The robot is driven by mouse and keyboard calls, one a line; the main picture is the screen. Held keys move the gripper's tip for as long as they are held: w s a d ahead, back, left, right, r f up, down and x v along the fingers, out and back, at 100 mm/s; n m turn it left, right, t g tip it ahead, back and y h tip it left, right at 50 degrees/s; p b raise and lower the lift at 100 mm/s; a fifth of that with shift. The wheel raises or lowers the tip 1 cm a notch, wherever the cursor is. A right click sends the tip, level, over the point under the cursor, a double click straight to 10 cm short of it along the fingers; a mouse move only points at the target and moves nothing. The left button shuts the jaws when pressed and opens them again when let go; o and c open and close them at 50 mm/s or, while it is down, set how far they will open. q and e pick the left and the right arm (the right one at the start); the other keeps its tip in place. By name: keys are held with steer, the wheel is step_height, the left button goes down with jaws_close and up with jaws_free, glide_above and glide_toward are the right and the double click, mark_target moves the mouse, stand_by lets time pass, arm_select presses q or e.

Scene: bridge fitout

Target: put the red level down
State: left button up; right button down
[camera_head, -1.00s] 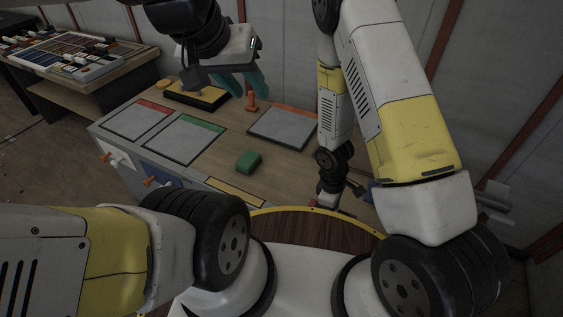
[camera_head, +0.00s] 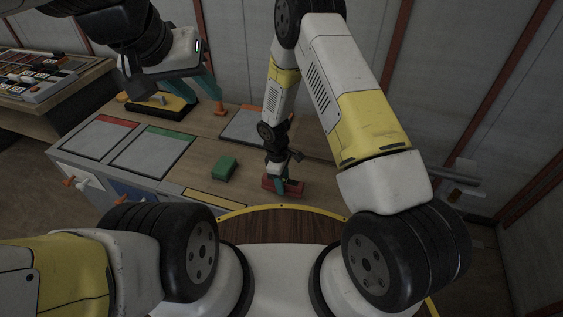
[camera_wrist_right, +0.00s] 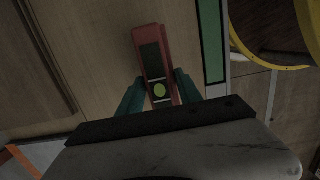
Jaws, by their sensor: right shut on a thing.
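The red level (camera_head: 290,187) is a small red bar at the right part of the wooden bench top, close to its front edge. My right gripper (camera_head: 280,180) points down and is shut on it. In the right wrist view the level (camera_wrist_right: 148,42), with a dark top and a round yellow-green vial, sits between the two teal fingers (camera_wrist_right: 160,92), with bare wood beneath. I cannot tell whether it touches the bench. My left gripper (camera_head: 190,88) is above the back of the bench, its teal fingers apart and empty.
A green block (camera_head: 224,168) lies left of the level. Grey panels with red (camera_head: 92,140), green (camera_head: 150,155) and orange (camera_head: 240,127) edges lie on the bench. A small orange item (camera_head: 219,109) stands at the back. Bare wood shows between the green block and the level.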

steer(key=shift+w+a+f, duration=0.2)
steer(key=shift+w, duration=0.25)
steer(key=shift+f, duration=1.6)
steer(key=c, duration=0.8)
jaws_free()
steer(key=shift+f, duration=0.1)
